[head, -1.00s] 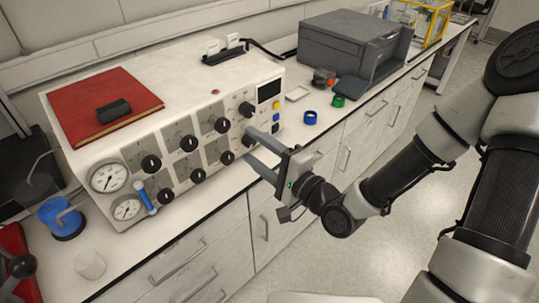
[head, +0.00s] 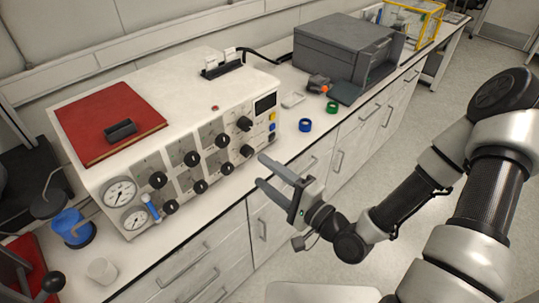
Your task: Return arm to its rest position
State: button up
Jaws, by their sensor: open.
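My gripper (head: 262,172) is open and empty in the head view. It hangs in front of the counter's front edge, just right of and below the reactor control box (head: 200,110). Its fingers point left toward the box's knobbed front, and a gap shows between the fingertips and the lower right black knob (head: 247,151). My arm reaches in from the right side, bent at the elbow, over the floor.
A red book (head: 105,110) lies on the box. A white cup (head: 101,270) is at lower left. The floor (head: 385,165) at right is clear.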

jog(key=w+d+f+n+g+h, duration=0.45)
jog(key=d+n+h, duration=0.25)
jog(key=d, duration=0.2)
jog(key=d+r+n+h, duration=0.2)
jog(key=d+r+h, duration=0.5)
jog(key=d, duration=0.4)
jog(key=s+d+r+h, duration=0.1)
jog(key=s+d+r, duration=0.2)
jog(key=r, duration=0.6)
jog(key=s+a+r, duration=0.2)
jog(key=s+r, duration=0.2)
jog(key=s, duration=0.3)
jog(key=s+a+r+n+g+y, duration=0.1)
jog(key=s+r, duration=0.3)
jog(key=s, duration=0.4)
jog(key=shift+a, duration=0.75)
jog(key=shift+g, duration=0.25)
